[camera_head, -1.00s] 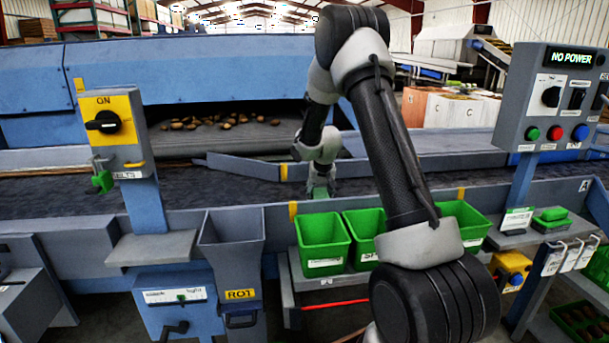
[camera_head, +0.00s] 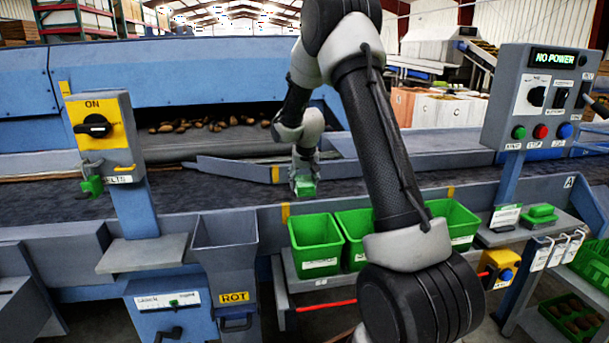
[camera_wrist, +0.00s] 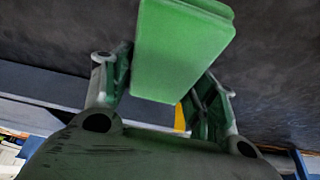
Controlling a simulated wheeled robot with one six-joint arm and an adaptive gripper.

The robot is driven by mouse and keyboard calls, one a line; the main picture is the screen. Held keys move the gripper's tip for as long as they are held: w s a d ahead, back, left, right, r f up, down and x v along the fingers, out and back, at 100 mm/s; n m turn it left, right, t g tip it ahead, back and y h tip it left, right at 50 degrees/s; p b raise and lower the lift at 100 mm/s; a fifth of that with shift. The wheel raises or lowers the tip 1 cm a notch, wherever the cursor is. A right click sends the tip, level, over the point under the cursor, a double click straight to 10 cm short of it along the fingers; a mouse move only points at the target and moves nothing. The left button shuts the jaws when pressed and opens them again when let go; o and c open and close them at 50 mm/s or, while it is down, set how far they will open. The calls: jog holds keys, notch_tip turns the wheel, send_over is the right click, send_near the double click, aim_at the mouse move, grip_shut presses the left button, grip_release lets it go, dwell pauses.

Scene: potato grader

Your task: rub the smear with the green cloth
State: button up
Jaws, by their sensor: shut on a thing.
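My gripper (camera_wrist: 165,95) is shut on the green cloth (camera_wrist: 182,48), which looks like a flat folded pad sticking out past the fingers in the wrist view. In the head view the green cloth (camera_head: 305,187) hangs under my gripper (camera_head: 304,176) over the dark belt (camera_head: 220,195), just behind the front rail. I cannot tell whether the cloth touches the belt. I cannot make out the smear in either view.
A blue front rail (camera_head: 370,203) runs along the belt. Green bins (camera_head: 317,262) and a grey ROT chute (camera_head: 225,255) stand before it. The switch post (camera_head: 102,130) is left, the NO POWER panel (camera_head: 540,100) right. Potatoes (camera_head: 205,124) lie at the back.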

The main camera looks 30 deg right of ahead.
jog(key=shift+r, duration=0.95)
